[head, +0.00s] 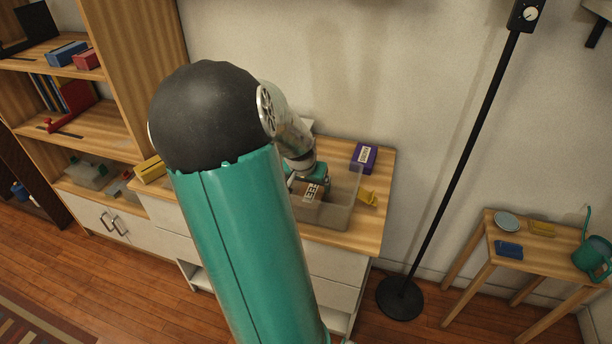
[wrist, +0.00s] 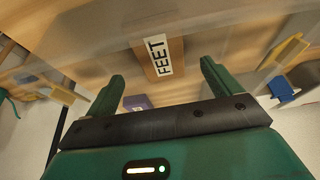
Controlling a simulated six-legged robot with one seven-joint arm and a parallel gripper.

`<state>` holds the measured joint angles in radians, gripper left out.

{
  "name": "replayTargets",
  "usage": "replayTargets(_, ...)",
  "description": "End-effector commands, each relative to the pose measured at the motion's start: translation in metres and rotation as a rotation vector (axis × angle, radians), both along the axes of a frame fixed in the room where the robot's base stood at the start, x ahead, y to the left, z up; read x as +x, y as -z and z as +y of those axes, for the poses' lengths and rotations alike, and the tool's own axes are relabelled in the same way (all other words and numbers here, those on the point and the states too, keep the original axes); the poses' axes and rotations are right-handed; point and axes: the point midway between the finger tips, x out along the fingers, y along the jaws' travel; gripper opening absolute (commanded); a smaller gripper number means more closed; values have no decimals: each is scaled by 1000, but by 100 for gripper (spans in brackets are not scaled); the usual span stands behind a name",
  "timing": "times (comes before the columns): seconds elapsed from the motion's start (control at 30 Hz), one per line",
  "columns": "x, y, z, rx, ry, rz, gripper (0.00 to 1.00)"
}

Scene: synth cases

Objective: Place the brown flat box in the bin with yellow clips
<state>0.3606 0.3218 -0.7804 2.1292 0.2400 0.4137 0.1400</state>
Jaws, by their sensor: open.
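The brown flat box (head: 313,193), with a white label reading FEET, appears to be inside the clear bin (head: 343,207) on the wooden-topped dresser. In the wrist view the brown box (wrist: 148,62) lies beyond and between my fingertips, apart from them. My arm hides the bin's left part.
A purple box (head: 364,156) stands behind the bin, and a yellow box (head: 150,169) lies on the dresser's left. A shelf (head: 105,122) stands at left. A black floor stand (head: 401,297) and a small table (head: 520,240) are at right.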

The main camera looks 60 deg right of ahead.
Motion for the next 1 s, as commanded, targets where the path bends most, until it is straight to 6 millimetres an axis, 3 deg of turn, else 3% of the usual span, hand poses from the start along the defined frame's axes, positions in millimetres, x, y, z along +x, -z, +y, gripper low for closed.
replayTargets(0.3,-1,-40,16,-1,-3,-2,90)
replayTargets(0.67,-3,-45,19,1,0,0,90)
replayTargets(0.77,5,-46,27,13,-25,-11,90)
replayTargets(0.87,28,-52,55,45,-108,-43,90)
replayTargets(1.0,73,-72,128,109,-325,-102,90)
